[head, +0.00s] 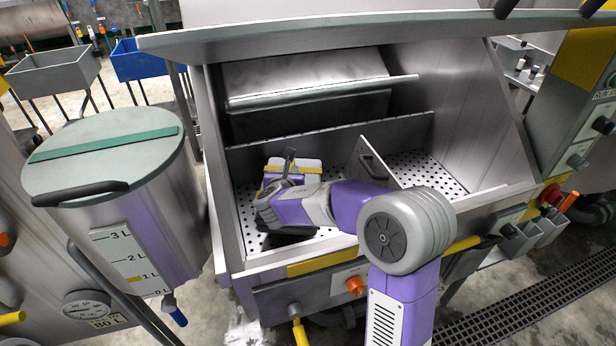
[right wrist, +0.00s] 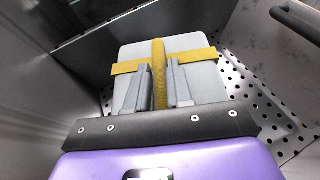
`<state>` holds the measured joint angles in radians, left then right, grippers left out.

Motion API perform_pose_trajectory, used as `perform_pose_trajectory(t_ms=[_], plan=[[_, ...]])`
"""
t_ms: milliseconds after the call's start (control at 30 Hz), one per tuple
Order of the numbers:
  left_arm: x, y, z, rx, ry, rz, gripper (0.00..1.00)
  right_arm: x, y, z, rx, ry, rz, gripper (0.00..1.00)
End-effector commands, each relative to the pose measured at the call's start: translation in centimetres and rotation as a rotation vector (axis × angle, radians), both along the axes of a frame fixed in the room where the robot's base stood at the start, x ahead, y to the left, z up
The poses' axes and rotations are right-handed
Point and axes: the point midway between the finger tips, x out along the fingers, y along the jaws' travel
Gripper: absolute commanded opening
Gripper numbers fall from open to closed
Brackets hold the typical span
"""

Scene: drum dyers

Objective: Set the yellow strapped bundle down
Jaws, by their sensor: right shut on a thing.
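The yellow strapped bundle is a pale grey block (right wrist: 195,75) crossed by yellow straps. In the head view the bundle (head: 308,169) is inside the left compartment of the metal trough, partly hidden by my right arm. My right gripper (right wrist: 160,80) is shut on the raised yellow strap at the middle of the bundle, one finger on each side. In the head view the right gripper (head: 289,165) reaches down into the compartment. The bundle is low over the perforated floor (right wrist: 232,85); I cannot tell if it touches. My left gripper is not in view.
A divider with a dark handle (head: 373,158) separates the left compartment from the empty right one (head: 425,170). The trough's front rim (head: 290,262) and raised lid (head: 360,35) surround the opening. A lidded drum (head: 110,150) stands close on the left.

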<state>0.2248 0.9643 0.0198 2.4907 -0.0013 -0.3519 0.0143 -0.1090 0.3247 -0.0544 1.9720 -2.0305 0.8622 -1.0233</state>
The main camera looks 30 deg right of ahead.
Motion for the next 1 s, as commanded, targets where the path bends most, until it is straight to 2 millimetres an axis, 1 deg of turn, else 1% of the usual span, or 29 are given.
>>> perform_pose_trajectory(t_ms=[33, 167, 233, 400, 500, 600, 800, 833, 967, 1000], plan=[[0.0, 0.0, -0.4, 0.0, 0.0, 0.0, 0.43, 0.1, 0.0, -0.4, -0.004, -0.007, 0.001, 0.0], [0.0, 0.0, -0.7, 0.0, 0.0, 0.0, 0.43, 0.1, 0.0, -1.2, -0.003, -0.009, 0.0, 0.0], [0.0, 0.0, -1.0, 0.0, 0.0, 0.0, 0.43, 0.1, 0.0, -1.9, -0.004, -0.007, 0.001, 0.0], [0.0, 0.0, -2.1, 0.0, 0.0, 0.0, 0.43, 0.1, 0.0, -4.6, -0.004, -0.006, 0.001, 0.0], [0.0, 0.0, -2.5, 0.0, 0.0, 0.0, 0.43, 0.1, 0.0, -5.6, -0.004, -0.008, 0.001, 0.0], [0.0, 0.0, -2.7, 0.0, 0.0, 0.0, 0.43, 0.1, 0.0, -5.9, -0.004, -0.01, 0.001, 0.0], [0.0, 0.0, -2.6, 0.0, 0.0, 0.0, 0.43, 0.1, 0.0, -5.9, -0.002, -0.008, 0.0, 0.0], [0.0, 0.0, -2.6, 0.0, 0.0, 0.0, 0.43, 0.0, 0.0, -6.3, 0.001, -0.001, 0.001, 0.24], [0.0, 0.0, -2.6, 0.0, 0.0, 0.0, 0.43, 0.0, 0.0, -6.3, 0.0, -0.001, 0.001, 0.44], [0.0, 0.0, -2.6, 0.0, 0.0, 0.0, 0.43, 0.0, 0.0, -6.3, 0.0, -0.001, 0.001, 0.47]])
